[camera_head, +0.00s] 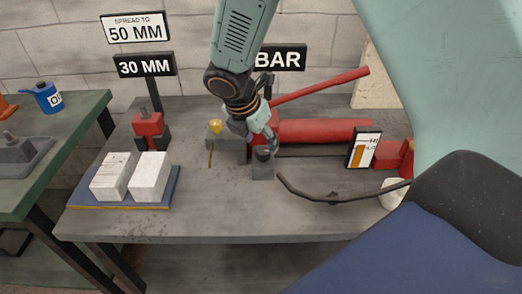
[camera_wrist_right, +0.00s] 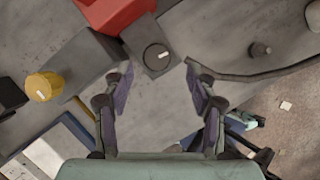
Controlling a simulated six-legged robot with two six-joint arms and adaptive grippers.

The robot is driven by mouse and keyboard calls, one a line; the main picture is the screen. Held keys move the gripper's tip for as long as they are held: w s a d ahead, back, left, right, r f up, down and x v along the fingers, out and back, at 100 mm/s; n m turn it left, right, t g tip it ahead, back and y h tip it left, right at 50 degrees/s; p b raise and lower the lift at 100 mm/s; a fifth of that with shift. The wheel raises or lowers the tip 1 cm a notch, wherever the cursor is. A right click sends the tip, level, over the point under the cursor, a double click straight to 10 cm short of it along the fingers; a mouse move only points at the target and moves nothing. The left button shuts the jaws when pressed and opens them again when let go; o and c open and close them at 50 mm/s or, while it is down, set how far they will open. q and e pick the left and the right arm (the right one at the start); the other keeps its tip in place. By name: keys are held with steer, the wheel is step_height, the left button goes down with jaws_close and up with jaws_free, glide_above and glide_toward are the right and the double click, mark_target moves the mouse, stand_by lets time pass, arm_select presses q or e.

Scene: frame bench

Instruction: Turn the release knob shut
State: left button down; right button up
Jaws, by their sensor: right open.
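The release knob (camera_head: 264,154) is a small dark round knob on a grey block in front of the red pump. In the right wrist view the knob (camera_wrist_right: 156,56) has a short white mark on its top, pointing to the upper right. My right gripper (camera_head: 264,142) is just above the knob, and its far side is partly hidden in the head view. In the wrist view the right gripper (camera_wrist_right: 158,75) is open, its fingers apart on either side of the knob's block, with nothing between them. My left gripper is not in view.
The red cylinder (camera_head: 325,131) and red lever (camera_head: 322,87) lie behind. A yellow knob (camera_head: 215,127) stands to the left. A black hose (camera_head: 330,198) curves to the right. A gauge sign (camera_head: 364,148) stands at right. White blocks (camera_head: 149,177) sit at left. The front bench is clear.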

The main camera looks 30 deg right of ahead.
mark_target(263, 151)
steer(key=b+x, duration=0.1)
steer(key=x, duration=0.2)
steer(key=shift+w+f, duration=0.1)
steer(key=shift+w, duration=0.05)
steer(key=shift+f, duration=0.35)
steer(key=shift+w+d+f, duration=0.1)
steer(key=shift+d+f, duration=0.05)
steer(key=shift+d, duration=0.05)
steer(key=shift+c, duration=0.2)
